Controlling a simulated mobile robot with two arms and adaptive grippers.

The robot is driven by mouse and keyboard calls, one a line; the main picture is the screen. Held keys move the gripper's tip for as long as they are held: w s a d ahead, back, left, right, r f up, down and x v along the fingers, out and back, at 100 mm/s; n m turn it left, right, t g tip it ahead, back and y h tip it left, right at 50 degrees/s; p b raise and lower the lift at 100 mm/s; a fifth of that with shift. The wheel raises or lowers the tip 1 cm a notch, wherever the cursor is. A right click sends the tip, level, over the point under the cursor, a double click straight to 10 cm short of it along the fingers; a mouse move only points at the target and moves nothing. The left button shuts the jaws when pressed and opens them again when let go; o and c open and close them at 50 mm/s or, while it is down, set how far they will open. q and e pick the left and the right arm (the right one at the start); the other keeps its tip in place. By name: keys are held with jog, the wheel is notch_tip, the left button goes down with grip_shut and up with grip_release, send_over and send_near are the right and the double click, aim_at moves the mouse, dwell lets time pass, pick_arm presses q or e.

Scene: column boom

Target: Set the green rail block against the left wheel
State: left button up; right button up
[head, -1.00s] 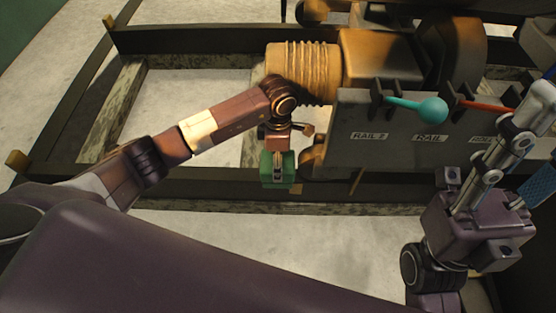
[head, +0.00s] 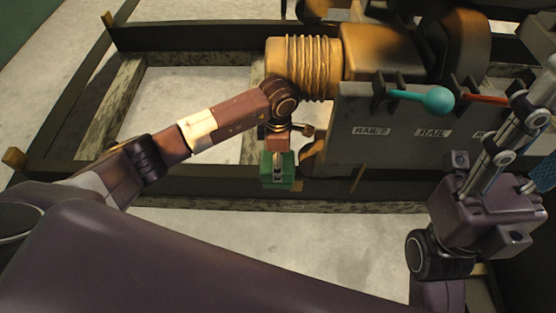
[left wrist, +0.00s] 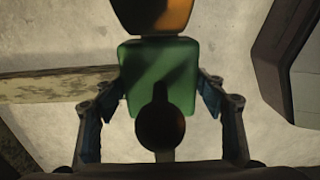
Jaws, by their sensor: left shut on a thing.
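The green rail block (head: 277,181) hangs upright at the end of my left arm, in front of a dark rail. My left gripper (head: 278,168) is shut on it. In the left wrist view the block (left wrist: 180,65) sits between the two fingers. An orange-brown rounded part (head: 313,158), perhaps the left wheel, stands just right of the block, partly hidden by a grey panel. In the left wrist view an orange and dark part (left wrist: 172,15) lies right at the block's far edge; I cannot tell if they touch. My right gripper is out of view.
The grey panel (head: 400,150) with RAIL labels carries a teal ball-ended lever (head: 438,100) and a red lever (head: 483,98). A ribbed orange cylinder (head: 305,65) is behind my left arm. Pale floor (head: 270,240) is clear in front of the rail.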

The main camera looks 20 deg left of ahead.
pick_arm(q)
jog(key=shift+w+r, duration=0.1)
jog(key=o, duration=1.9)
jog(key=shift+o, duration=1.2)
notch_tip(320, 180, up, 8)
jog(key=shift+f, duration=0.25)
jog(key=shift+f, duration=0.1)
